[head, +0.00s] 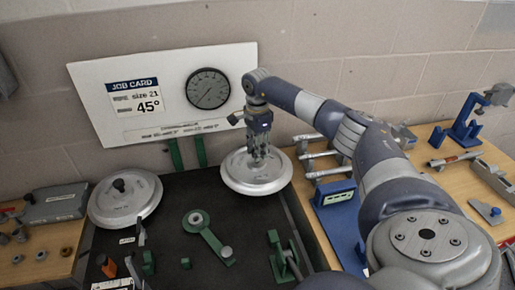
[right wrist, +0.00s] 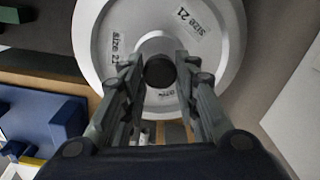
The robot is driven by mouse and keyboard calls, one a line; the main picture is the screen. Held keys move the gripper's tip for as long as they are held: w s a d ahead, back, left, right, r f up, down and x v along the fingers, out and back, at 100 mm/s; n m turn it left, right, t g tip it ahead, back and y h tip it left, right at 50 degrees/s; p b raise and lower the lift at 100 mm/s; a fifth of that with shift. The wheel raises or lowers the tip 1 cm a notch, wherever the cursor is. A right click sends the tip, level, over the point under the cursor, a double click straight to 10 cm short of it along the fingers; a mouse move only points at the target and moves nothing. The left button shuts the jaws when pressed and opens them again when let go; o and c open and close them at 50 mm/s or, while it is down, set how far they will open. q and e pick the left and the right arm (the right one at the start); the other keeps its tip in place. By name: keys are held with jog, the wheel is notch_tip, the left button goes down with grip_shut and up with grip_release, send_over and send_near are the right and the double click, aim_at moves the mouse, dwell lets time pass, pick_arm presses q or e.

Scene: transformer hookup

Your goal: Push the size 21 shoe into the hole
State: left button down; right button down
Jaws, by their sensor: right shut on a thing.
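The size 21 shoe is a round silver disc (head: 237,183) with a dark centre knob; its "size 21" labels show in the right wrist view (right wrist: 222,45). My right gripper (head: 258,158) comes down from above and is shut on the knob (right wrist: 159,70), with a finger on each side. The disc is over the back right of the black work surface; I cannot tell whether it touches. A similar silver disc (head: 140,187) with a black knob lies at the left. No hole is clearly visible. My left gripper is not in view.
A white board (head: 165,70) with a job card reading "size 21" and "45°" and a dial (head: 208,88) stands behind. A green lever (head: 211,240) and a green clamp (head: 281,257) stand on the black surface (head: 180,219). A blue block (head: 338,215) is at the right.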

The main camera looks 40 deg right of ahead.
jog(key=shift+f+b, duration=0.95)
jog(key=shift+f, duration=0.5)
dwell(0.3)
jog(key=c, duration=1.2)
grip_release()
jog(key=shift+o, duration=0.2)
jog(key=shift+s, duration=0.1)
jog(key=shift+r+p, duration=1.9)
jog(key=shift+r, duration=0.65)
